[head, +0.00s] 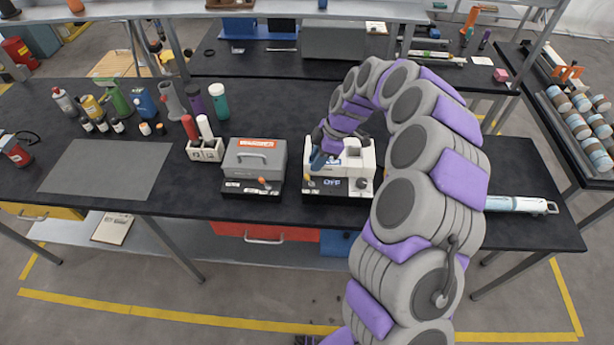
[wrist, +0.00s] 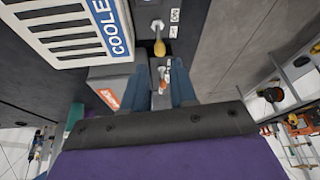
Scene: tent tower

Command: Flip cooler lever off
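The cooler is a white box (head: 355,154) on a black base on the workbench in the head view. An OFF label (head: 332,183) shows on its base front. In the wrist view its white vented side (wrist: 72,38) with a blue COOLER label fills the upper left. The lever (wrist: 159,47) has a yellow tip and sits on a grey panel beside ON and OFF labels. My gripper (head: 318,160) is at the cooler's left front in the head view. In the wrist view its blue fingers (wrist: 161,85) are apart, with the lever tip just beyond them, apparently not between them.
A grey box (head: 254,158) with an orange label and its own orange-tipped lever (head: 262,181) stands left of the cooler. A white holder (head: 205,150) with red and white cylinders is further left. A white tube-like item (head: 520,205) lies at right. The bench front edge is close.

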